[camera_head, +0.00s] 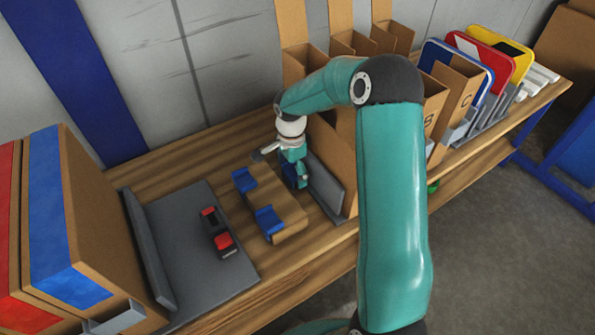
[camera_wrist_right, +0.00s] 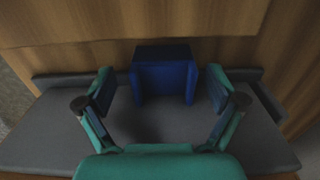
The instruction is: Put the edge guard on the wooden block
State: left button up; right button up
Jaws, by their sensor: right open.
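The wooden block (camera_head: 285,204) lies on the bench with two blue guards (camera_head: 244,180) (camera_head: 268,221) on it, one at the far left and one at the near end. My right gripper (camera_head: 294,176) is just right of the block, over a grey tray. In the right wrist view my right gripper (camera_wrist_right: 160,90) is open, one finger on each side of a loose blue edge guard (camera_wrist_right: 163,72) on the grey tray. Gaps show between the fingers and the guard. My left gripper is out of view.
A grey holder (camera_head: 195,260) with a black and red piece (camera_head: 217,232) lies left of the block. Cardboard boxes (camera_head: 100,215) stand at the left. Cardboard bins (camera_head: 445,92) and road signs (camera_head: 510,48) stand at the right.

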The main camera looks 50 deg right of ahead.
jog(key=shift+f, duration=0.45)
jog(key=c, duration=1.3)
jog(key=shift+r, duration=0.2)
jog(key=shift+c, duration=0.2)
